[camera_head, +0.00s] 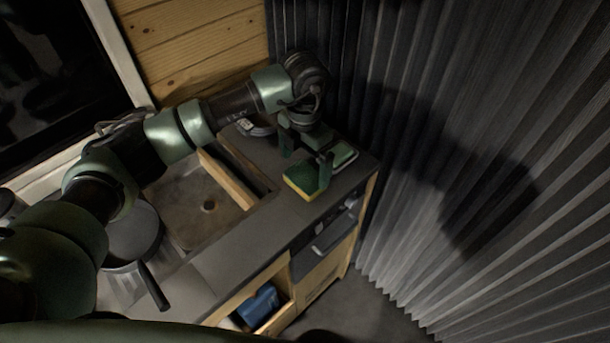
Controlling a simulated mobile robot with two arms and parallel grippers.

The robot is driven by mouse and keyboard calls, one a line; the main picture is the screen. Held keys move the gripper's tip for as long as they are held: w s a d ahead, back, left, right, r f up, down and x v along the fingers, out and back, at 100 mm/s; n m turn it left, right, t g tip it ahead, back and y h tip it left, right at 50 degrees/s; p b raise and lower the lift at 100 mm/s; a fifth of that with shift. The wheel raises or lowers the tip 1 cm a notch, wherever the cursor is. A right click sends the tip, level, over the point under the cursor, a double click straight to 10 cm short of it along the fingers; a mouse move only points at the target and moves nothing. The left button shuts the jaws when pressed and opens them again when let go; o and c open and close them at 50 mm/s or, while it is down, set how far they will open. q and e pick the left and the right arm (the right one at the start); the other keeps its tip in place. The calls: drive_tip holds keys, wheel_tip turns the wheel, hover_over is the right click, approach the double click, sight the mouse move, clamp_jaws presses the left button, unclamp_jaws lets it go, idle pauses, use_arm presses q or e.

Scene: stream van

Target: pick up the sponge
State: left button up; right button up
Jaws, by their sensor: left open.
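The sponge (301,184), green on top with a yellow lower layer, lies on the dark grey counter near its right end. My left gripper (304,167) is open, its fingers pointing down right at the sponge. One finger stands over the sponge's right part, the other by its far left side. Whether the fingers touch the sponge cannot be told. My left arm reaches across from the left, above the sink. My right gripper is not in view.
A sink (196,203) is left of the sponge. A dark pan (131,236) is at the left. A light green item (343,155) lies behind the sponge. Below, an open drawer holds a blue thing (258,305). A pleated dark curtain (455,140) hangs on the right.

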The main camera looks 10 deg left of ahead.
sight(305, 175)
use_arm(q)
wheel_tip(305, 175, down, 2)
drive_tip(key=shift+s+f+p, duration=0.1)
drive_tip(key=shift+f+p, duration=0.05)
drive_tip(key=shift+p, duration=0.25)
drive_tip(key=shift+f, duration=0.5)
drive_tip(key=c, duration=1.1)
drive_tip(key=shift+c, duration=0.2)
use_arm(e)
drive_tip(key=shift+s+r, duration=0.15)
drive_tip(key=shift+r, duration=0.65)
use_arm(q)
drive_tip(key=shift+r, duration=0.15)
drive_tip(key=shift+r+b, duration=0.3)
drive_tip(key=shift+r, duration=0.35)
wheel_tip(305, 175, up, 19)
drive_tip(key=b, duration=0.4)
drive_tip(key=shift+f, duration=0.2)
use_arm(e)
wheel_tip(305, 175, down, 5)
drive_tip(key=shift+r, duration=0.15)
